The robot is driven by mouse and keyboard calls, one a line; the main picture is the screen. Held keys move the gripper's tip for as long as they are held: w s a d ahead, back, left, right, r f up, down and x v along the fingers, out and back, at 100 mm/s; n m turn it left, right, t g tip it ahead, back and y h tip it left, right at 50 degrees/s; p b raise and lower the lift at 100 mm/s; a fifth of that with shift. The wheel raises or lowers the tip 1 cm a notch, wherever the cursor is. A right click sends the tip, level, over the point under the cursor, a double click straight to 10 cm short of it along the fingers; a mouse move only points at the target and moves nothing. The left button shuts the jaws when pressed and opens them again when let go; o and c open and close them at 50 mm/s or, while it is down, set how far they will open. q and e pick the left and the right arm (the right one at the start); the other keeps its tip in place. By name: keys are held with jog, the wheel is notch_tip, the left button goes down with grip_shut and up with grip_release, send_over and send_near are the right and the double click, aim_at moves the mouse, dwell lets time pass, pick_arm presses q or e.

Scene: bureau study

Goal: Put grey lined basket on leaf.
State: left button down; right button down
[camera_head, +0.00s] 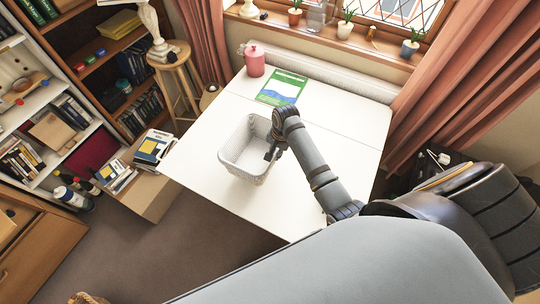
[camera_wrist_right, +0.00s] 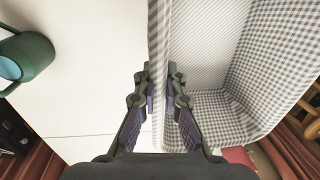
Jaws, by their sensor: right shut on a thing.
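The grey lined basket (camera_head: 262,178) is over the near part of the white table in the head view. Its checked lining and one wall (camera_wrist_right: 195,45) fill the right half of the wrist view. My right gripper (camera_head: 272,152) is shut on the basket's right rim, with one finger on each side of the wall (camera_wrist_right: 161,100). The basket looks upright and empty. I cannot tell whether its bottom touches the table. The table top has a seam, with a leaf (camera_head: 335,120) on the window side. My left gripper is not in view.
A green and blue book (camera_head: 282,88) and a pink lidded jar (camera_head: 255,60) occupy the table's window side. A dark green mug (camera_wrist_right: 30,58) shows in the wrist view. A cardboard box (camera_head: 150,195) stands left of the table.

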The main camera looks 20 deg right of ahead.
jog(key=shift+w+d+f, duration=0.1)
jog(key=shift+w+f, duration=0.95)
jog(key=shift+f, duration=0.2)
jog(key=shift+w+f, duration=0.25)
jog(key=shift+f, duration=0.05)
notch_tip(320, 180, down, 3)
jog(key=shift+w+f, duration=0.15)
jog(key=shift+f, duration=0.05)
jog(key=c, duration=1.5)
grip_release()
jog(key=shift+o, duration=0.2)
